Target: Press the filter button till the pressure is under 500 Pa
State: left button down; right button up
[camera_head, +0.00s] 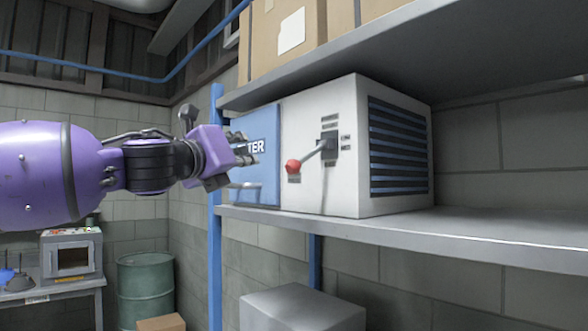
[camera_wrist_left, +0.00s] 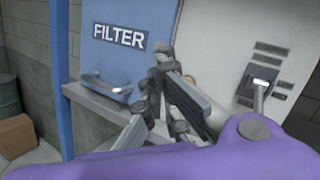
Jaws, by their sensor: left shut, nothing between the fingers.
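The filter unit is a white box (camera_head: 345,185) on a grey shelf, with a blue front panel (camera_head: 265,180) at its left. In the left wrist view the blue panel (camera_wrist_left: 97,55) bears the word FILTER and a blue handle (camera_wrist_left: 107,88) low on it. A lever with a red knob (camera_head: 293,166) sticks out of the white face; its slot plate (camera_wrist_left: 264,78) shows in the left wrist view. My left gripper (camera_head: 246,150) is shut and empty, in front of the blue panel and left of the red knob. I see no pressure reading. My right gripper is not in view.
The grey shelf (camera_head: 440,230) runs to the right, with an upper shelf (camera_head: 400,45) and cardboard boxes (camera_head: 290,35) above. A blue upright post (camera_head: 215,260) stands at the left. A green barrel (camera_head: 145,290) and a small oven-like device (camera_head: 72,256) are further back.

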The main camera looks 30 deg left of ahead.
pick_arm(q)
jog(key=w+d+b, duration=0.1)
jog(key=w+b, duration=0.1)
jog(key=w+d+b, duration=0.1)
jog(key=w, duration=0.2)
jog(key=w+d+b, duration=0.1)
jog(key=w+b, duration=0.1)
jog(key=shift+w+f+b, duration=0.15)
jog(key=shift+w+b, duration=0.2)
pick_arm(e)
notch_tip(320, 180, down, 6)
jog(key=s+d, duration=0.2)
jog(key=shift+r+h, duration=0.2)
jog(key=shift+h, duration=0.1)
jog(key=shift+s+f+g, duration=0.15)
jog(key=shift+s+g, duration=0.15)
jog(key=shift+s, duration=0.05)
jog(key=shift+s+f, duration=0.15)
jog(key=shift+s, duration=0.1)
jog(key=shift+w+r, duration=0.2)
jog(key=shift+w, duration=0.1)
pick_arm(q)
jog(key=shift+w+d+f, duration=0.1)
jog(key=shift+w, duration=0.2)
jog(key=shift+w+d, duration=0.1)
jog(key=shift+w, duration=0.05)
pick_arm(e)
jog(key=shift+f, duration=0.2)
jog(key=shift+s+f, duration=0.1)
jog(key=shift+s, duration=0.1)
